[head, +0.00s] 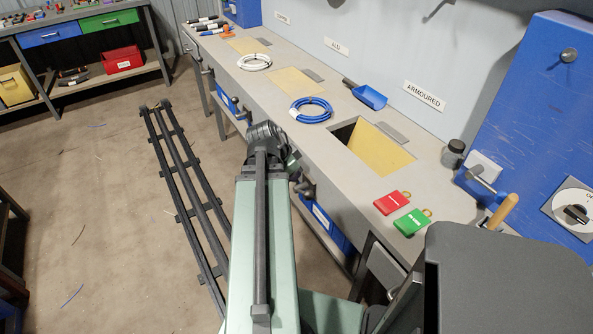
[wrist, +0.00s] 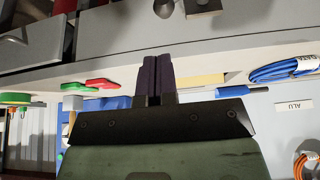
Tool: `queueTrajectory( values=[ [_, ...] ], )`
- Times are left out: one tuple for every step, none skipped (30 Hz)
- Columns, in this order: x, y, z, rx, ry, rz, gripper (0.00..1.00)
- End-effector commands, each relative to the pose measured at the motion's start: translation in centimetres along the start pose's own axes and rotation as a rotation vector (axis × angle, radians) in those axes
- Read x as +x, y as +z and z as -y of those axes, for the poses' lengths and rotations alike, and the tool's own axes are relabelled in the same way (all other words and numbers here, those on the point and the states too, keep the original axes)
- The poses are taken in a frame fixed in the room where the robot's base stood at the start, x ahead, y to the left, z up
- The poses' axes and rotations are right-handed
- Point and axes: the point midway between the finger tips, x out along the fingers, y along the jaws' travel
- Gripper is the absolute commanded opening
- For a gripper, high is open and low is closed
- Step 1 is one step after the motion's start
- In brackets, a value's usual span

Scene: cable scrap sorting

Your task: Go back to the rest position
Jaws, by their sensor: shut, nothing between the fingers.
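My gripper (wrist: 157,62) shows in the wrist view with its two dark fingers together and nothing between them. The wrist picture is upside down, with the grey bench (wrist: 60,76) edge across the top and the wall below. In the head view my green arm reaches away from the bottom middle, and its dark far end is close to the front edge of the bench (head: 283,116). The fingers cannot be made out there.
A blue cable coil (head: 311,110), white coil (head: 254,62), blue scoop (head: 366,93), red tag (head: 391,202), green tag (head: 412,222) and dark jar (head: 453,154) are on the bench. An opening (head: 382,147) is near ARMOURED. Dark rails (head: 184,190) run along the floor, left of my arm.

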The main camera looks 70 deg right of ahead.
Motion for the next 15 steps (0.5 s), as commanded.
queueTrajectory(
  values=[
    [0.12,0.05,0.01,0.0,0.0,0.0,0.0],
    [0.15,0.06,0.01,0.0,0.0,0.0,0.0],
    [0.16,0.06,0.01,0.0,0.0,0.0,0.0],
    [0.16,0.06,0.01,0.0,0.0,0.0,0.0],
    [0.16,0.06,0.01,0.0,0.0,0.0,0.0],
    [0.16,0.06,0.01,0.0,0.0,0.0,0.0],
    [0.17,0.06,0.02,0.0,0.0,0.0,0.0],
    [0.17,0.06,0.02,0.0,0.0,0.0,0.0],
    [0.17,0.05,0.01,0.0,0.0,0.0,0.0],
    [0.17,0.05,0.01,-0.003,0.0,0.0,0.0],
    [0.16,0.05,0.01,-0.015,0.0,0.0,0.0],
    [0.16,0.07,-0.02,-0.047,0.002,0.001,0.0],
    [0.16,0.14,-0.07,-0.082,0.005,0.005,0.0],
    [0.16,0.29,-0.12,-0.126,0.007,0.015,0.0],
    [0.14,0.63,-0.2,-0.201,0.007,0.034,0.0]
  ],
)
